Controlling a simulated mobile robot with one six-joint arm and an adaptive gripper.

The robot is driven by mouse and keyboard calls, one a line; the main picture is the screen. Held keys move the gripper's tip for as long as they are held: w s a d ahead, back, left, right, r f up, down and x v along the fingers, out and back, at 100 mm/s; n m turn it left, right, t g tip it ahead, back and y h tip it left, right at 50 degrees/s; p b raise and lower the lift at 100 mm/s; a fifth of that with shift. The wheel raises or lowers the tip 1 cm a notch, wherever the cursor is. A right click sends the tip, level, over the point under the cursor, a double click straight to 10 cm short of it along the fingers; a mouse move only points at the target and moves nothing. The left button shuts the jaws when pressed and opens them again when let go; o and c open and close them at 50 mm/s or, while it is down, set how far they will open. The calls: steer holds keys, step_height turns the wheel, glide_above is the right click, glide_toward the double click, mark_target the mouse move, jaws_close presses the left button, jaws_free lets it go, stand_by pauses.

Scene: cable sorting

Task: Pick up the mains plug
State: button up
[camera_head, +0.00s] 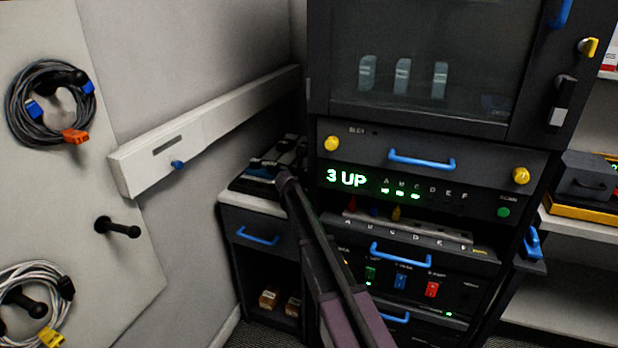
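My arm reaches from the lower right up to the small cabinet at the back, left of the dark rack. My gripper (272,168) is at the dark tray (238,186) on the cabinet top. It is small and dark there, and I cannot tell whether its fingers are open or shut. Small dark, white and blue shapes lie around the gripper on the tray. I cannot make out a mains plug among them; it may be hidden by the gripper or arm.
The rack (440,145) stands close right of the arm, with blue handles and yellow knobs sticking out. A white wall rail (215,125) runs behind the cabinet (232,222). Left, a pegboard (60,190) holds a grey cable coil (50,105) and a white cable coil (35,272).

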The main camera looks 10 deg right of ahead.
steer(key=c, duration=1.3)
steer(key=shift+r, duration=0.2)
step_height(320, 180, up, 10)
steer(key=p, duration=1)
steer(key=shift+f, duration=0.2)
steer(key=shift+r, duration=0.1)
steer(key=shift+r+p, duration=1.65)
steer(key=shift+p, duration=0.1)
steer(key=shift+a, duration=0.1)
